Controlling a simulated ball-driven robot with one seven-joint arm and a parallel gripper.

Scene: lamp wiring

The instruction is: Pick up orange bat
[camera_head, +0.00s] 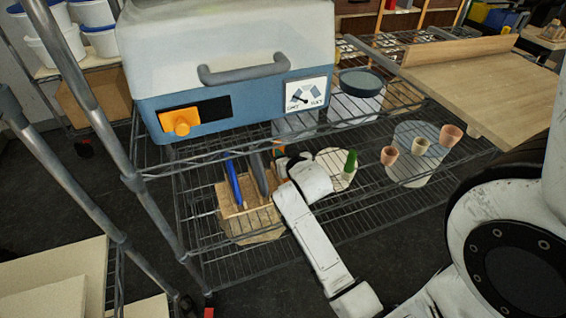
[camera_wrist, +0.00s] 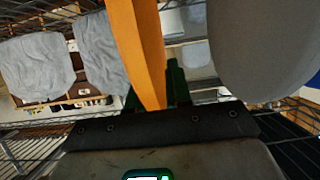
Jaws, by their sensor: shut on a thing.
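The orange bat (camera_wrist: 140,45) stretches up from my gripper (camera_wrist: 160,108) in the wrist view, and its lower end meets the jaws. In the head view only a small orange piece (camera_head: 280,151) shows beside my gripper (camera_head: 287,163), and the rest is hidden. My gripper is shut on the orange bat, close to the right side of a wooden rack (camera_head: 232,212). A blue bat (camera_head: 233,182) and a grey bat (camera_head: 258,175) stand upright in that rack. I cannot tell whether the orange bat still touches the rack.
The rack stands on a wire shelf below a blue and white machine (camera_head: 235,100). A green item (camera_head: 350,162) and several small pots (camera_head: 450,135) stand to the right. A large grey rounded thing (camera_wrist: 262,50) is close on the right in the wrist view. Metal posts rise at left.

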